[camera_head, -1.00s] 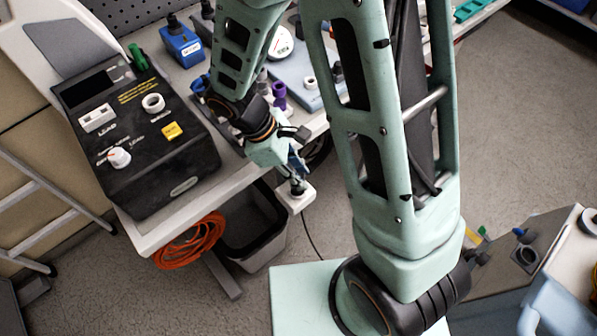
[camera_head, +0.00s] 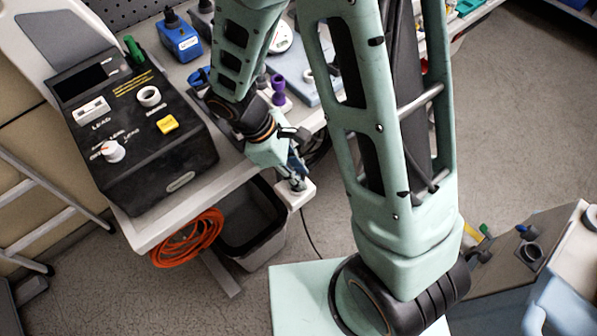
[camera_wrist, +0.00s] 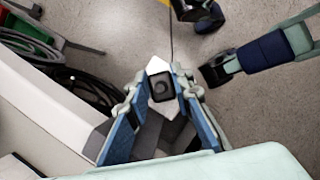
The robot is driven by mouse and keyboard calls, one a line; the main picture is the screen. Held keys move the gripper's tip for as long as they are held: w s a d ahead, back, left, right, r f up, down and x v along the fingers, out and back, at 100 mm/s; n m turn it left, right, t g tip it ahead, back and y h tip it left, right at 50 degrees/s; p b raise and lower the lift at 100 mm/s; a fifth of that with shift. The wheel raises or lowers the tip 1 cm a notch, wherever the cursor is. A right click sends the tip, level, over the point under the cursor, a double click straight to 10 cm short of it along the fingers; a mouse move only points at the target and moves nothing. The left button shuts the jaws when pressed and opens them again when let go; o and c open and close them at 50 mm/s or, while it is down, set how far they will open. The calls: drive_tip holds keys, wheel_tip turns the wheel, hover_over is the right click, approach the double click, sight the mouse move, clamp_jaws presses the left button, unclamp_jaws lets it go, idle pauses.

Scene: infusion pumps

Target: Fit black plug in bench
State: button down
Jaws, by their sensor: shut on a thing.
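My gripper (camera_head: 296,172) hangs at the front edge of the bench (camera_head: 160,228), just over a small white block (camera_head: 303,193) that juts out from it. In the wrist view the two blue-padded fingers (camera_wrist: 161,92) are shut on the black plug (camera_wrist: 162,84), which has a squarish end with a round dark middle. White corners of the block (camera_wrist: 157,64) show behind the plug. The plug's lower end and any socket under it are hidden, so I cannot tell whether it is inserted.
A black console (camera_head: 150,130) with knobs stands on the bench at left, and a blue device (camera_head: 179,42) behind it. Below the bench are an orange cable coil (camera_head: 190,238) and a grey bin (camera_head: 250,240). A purple part (camera_head: 278,88) stands beyond my gripper.

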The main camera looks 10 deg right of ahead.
drive_tip(key=shift+f+b, duration=0.3)
drive_tip(key=shift+f, duration=0.2)
drive_tip(key=c, duration=1.6)
unclamp_jaws()
drive_tip(key=shift+r, duration=0.1)
drive_tip(key=shift+w, duration=0.1)
drive_tip(key=shift+w+a+r, duration=0.1)
drive_tip(key=shift+a+r, duration=0.1)
drive_tip(key=shift+r, duration=0.1)
drive_tip(key=shift+s+v, duration=0.15)
drive_tip(key=shift+v, duration=2.65)
drive_tip(key=shift+s+v, duration=0.15)
drive_tip(key=shift+v, duration=2.65)
drive_tip(key=shift+r, duration=0.15)
